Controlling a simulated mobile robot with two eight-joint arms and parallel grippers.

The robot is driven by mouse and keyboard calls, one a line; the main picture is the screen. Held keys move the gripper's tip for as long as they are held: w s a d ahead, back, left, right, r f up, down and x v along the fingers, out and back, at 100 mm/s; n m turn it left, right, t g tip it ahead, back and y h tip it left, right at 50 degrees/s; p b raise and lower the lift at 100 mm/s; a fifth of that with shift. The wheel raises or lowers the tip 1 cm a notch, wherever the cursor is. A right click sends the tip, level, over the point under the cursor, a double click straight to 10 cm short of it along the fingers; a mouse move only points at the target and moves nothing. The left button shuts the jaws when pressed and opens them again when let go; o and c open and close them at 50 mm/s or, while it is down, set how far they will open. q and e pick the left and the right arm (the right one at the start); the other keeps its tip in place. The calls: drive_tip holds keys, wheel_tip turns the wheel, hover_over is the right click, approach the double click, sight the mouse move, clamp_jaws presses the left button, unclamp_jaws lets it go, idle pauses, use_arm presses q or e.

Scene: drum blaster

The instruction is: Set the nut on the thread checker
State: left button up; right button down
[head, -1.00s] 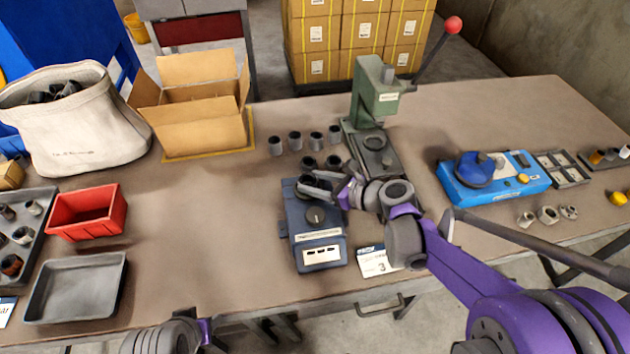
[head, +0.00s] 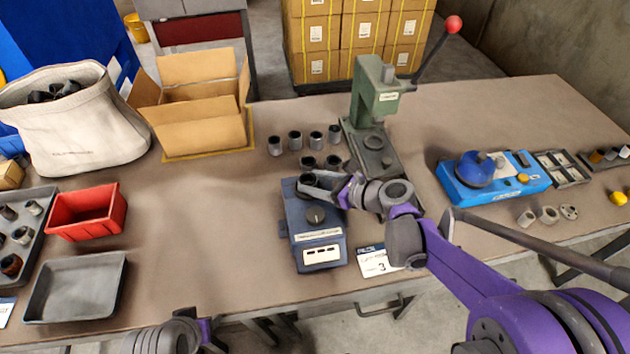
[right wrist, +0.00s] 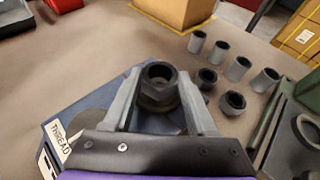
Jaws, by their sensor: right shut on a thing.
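The thread checker (head: 319,255) is a dark blue box with a round black knob and a white label on its front. Its blue top and part of a "THREAD" label show in the right wrist view (right wrist: 88,110). My right gripper (head: 326,184) is shut on a dark nut (right wrist: 158,84), which sits between the two grey fingers with its hole facing up. The nut is at the far end of the checker's top. I cannot tell whether it touches the checker. Only a grey and purple part of my left arm shows at the bottom edge; its fingers are out of sight.
Several grey cylinders (head: 295,140) and loose dark nuts (head: 333,162) stand just behind the checker. A green press (head: 376,100) is behind right, a blue device (head: 490,178) farther right. A number 3 card (head: 375,262) lies beside the checker.

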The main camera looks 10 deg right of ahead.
drive_tip(key=shift+f+b, duration=0.45)
drive_tip(key=shift+f, duration=0.15)
drive_tip(key=c, duration=0.5)
unclamp_jaws()
drive_tip(key=p+v, duration=0.3)
drive_tip(key=v, duration=0.8)
drive_tip(key=shift+p, duration=0.35)
